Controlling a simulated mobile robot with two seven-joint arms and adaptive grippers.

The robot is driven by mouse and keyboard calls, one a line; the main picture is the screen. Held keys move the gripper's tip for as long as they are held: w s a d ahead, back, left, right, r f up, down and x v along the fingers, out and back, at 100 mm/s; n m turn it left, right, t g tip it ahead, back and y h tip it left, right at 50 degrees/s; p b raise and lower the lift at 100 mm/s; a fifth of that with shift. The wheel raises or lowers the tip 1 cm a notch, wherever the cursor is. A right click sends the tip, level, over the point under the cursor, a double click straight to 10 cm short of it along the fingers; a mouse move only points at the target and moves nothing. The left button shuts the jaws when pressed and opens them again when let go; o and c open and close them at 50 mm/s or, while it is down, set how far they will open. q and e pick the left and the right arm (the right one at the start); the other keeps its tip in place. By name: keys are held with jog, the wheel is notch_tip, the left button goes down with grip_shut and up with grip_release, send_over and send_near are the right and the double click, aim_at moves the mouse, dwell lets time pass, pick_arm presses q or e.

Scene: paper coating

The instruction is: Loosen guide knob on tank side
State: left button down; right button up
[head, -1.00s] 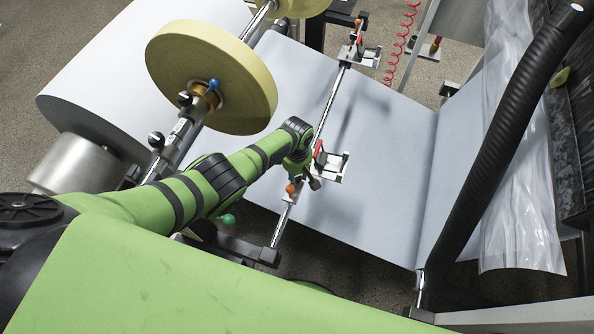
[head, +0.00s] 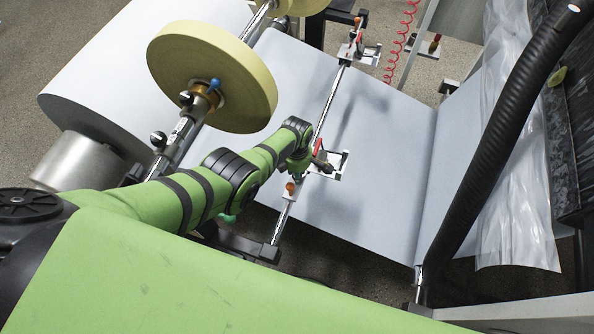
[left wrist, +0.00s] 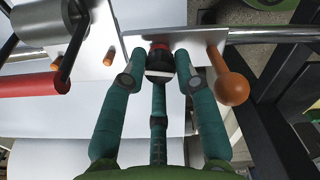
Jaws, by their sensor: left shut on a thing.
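My left gripper (left wrist: 158,76) is at the near guide bracket in the left wrist view. Its teal fingers close around a small dark knob (left wrist: 159,62) with a red part and a white band, mounted at the edge of a metal plate (left wrist: 135,45). An orange ball knob (left wrist: 232,88) on a short stem stands just right of the fingers. In the head view my left gripper (head: 320,160) is at the bracket on the metal rod, and the orange knob (head: 291,188) is below it. The arm's wrist partly hides the held knob there. My right gripper is out of view.
The metal rod (head: 331,95) runs over the pale paper web (head: 380,150), with another guide bracket (head: 362,54) farther up. A yellow tape roll (head: 220,85) hangs above the arm. A black hose (head: 500,150) crosses on the right. In the wrist view a red bar (left wrist: 30,86) lies left.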

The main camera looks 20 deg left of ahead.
pick_arm(q)
jog(key=shift+s+a, duration=0.1)
jog(key=shift+a, duration=0.1)
jog(key=c, duration=0.9)
grip_release()
jog(key=shift+c, duration=0.2)
jog(key=shift+d, duration=0.1)
jog(key=shift+r, duration=0.45)
notch_tip(320, 180, up, 11)
